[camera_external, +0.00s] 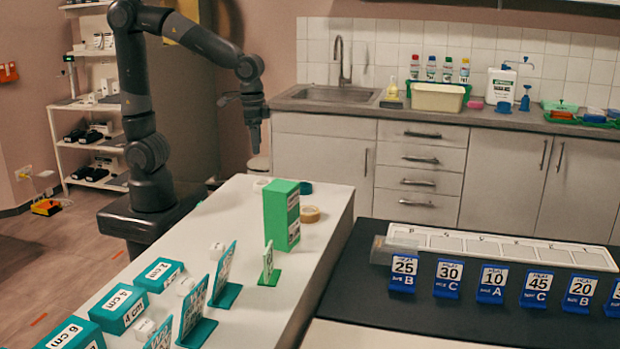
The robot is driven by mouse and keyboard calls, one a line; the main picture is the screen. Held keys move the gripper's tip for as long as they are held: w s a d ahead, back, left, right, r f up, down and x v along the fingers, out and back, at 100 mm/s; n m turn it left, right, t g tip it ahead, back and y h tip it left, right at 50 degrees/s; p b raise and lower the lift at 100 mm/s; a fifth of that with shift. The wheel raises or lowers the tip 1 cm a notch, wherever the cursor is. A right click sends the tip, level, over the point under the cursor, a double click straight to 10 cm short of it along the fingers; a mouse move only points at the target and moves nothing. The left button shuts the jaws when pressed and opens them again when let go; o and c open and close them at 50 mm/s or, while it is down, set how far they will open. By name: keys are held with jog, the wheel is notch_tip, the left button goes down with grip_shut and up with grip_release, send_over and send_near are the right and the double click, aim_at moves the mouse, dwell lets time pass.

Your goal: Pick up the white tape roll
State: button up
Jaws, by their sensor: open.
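My gripper (255,148) hangs pointing down above the far end of the white table (228,205). It is open, with nothing seen between its fingers. A small white ring-like thing, probably the white tape roll (261,184), lies on the table below the gripper, apart from it. It is partly hidden behind the upright green box (281,216). A tan tape roll (310,214) lies flat to the right of the green box. A teal roll (305,187) lies behind the box, partly hidden.
Teal blocks marked in cm (123,309), small white cubes (217,251) and teal sign stands (224,277) fill the table's near left. A green stand (268,265) is before the green box. A dark table (420,325) with blue number cards stands right.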

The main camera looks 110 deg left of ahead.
aim_at(265, 182)
jog(key=shift+n+g, duration=0.3)
jog(key=f, duration=0.4)
jog(key=w+f, duration=0.1)
jog(key=f, duration=0.3)
jog(key=a+f, duration=0.1)
jog(key=f, duration=0.3)
jog(key=shift+w+f, duration=0.25)
jog(key=shift+w, duration=0.05)
jog(key=shift+c, duration=0.5)
jog(key=c, duration=1)
jog(key=shift+o, duration=0.2)
